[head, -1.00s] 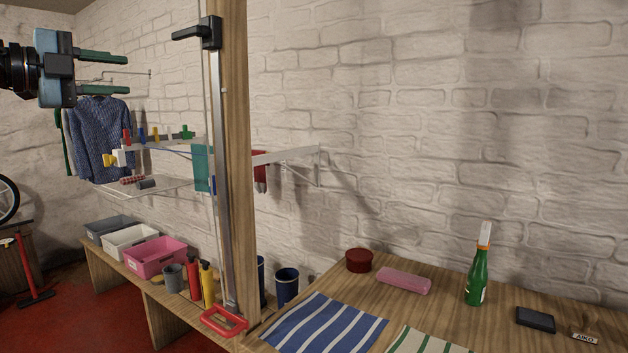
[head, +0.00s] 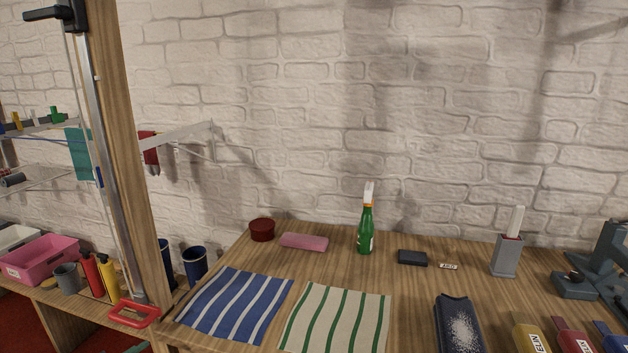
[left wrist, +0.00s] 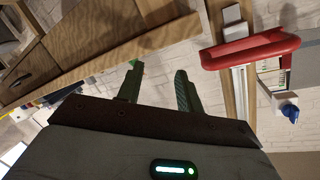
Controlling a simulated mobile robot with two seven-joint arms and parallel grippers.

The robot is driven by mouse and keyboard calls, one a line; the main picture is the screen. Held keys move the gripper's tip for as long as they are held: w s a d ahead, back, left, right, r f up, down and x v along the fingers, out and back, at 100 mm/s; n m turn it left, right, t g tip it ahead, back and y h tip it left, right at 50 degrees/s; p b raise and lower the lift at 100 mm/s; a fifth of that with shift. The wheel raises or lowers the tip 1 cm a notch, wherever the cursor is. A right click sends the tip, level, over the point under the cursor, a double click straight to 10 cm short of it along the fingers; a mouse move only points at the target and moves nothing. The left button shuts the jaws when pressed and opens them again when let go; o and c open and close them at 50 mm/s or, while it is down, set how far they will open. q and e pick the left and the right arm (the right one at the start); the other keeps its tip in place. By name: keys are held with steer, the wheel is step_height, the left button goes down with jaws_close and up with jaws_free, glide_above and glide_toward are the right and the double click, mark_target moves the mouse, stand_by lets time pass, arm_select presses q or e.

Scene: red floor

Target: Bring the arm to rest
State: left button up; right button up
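My left gripper (left wrist: 158,70) shows in the left wrist view, with its two green fingers apart and nothing visible between them. In the head view the left arm is out of sight, apart from a small green tip at the bottom edge that may be one of its fingers. My right gripper is in neither view.
A red handle (left wrist: 250,50) is near the left gripper in the wrist view; the red handle (head: 134,313) also shows by the wooden post (head: 125,150). The bench (head: 340,265) holds striped cloths, a green spray bottle (head: 366,230) and a dark tray (head: 458,325).

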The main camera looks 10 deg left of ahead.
arm_select(q)
steer(key=s+d+f+n+g+y+p, duration=0.25)
steer(key=s+d+f+n, duration=0.25)
steer(key=s+d+f, duration=0.75)
steer(key=s+d+f+n+g, duration=0.1)
steer(key=s+d+f+g, duration=0.1)
steer(key=s+d, duration=0.3)
steer(key=s+d+f+n+g, duration=0.2)
steer(key=s+d, duration=0.3)
steer(key=s, duration=0.8)
steer(key=shift+f+n, duration=0.3)
steer(key=shift+f, duration=0.3)
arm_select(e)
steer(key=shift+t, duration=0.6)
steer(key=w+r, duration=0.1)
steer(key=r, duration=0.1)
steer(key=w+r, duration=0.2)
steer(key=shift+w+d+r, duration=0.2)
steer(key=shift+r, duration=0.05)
arm_select(q)
steer(key=shift+s+d, duration=0.1)
